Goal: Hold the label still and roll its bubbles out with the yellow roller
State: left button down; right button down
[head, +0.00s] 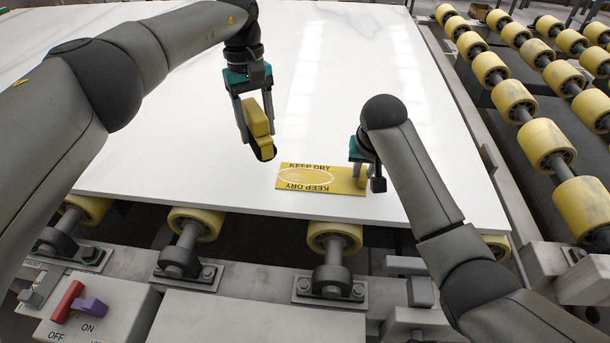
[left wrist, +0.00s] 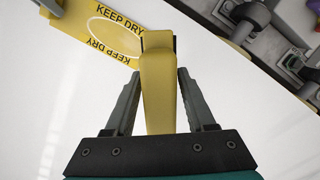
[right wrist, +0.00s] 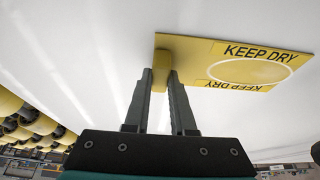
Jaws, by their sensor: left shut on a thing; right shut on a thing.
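The yellow label (head: 290,180) with KEEP DRY in black lies on the white slab near its front edge. A pale oval ring (right wrist: 252,72) shows on it between two lines of text. My left gripper (head: 258,122) is shut on the yellow roller (head: 257,118), which hangs upright with its dark lower end left of the label. The roller (left wrist: 157,85) stands between both fingers in the left wrist view. My right gripper (head: 362,178) is shut on the yellow piece at the label's right end. The fingers partly hide this end in the right wrist view (right wrist: 161,90).
The white stone slab (head: 170,150) is bare around the label. Conveyor rows with yellow rollers (head: 546,145) run along the right, and more yellow wheels (head: 335,236) stand below the front edge. A switch box (head: 90,310) with red and purple levers is at lower left.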

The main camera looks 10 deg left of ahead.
pick_arm(q)
jog(key=shift+d, duration=2.55)
jog(key=shift+f, duration=3)
jog(key=shift+s+d+f, duration=0.1)
jog(key=shift+d+f, duration=0.05)
jog(key=shift+d, duration=1)
jog(key=shift+f, duration=0.15)
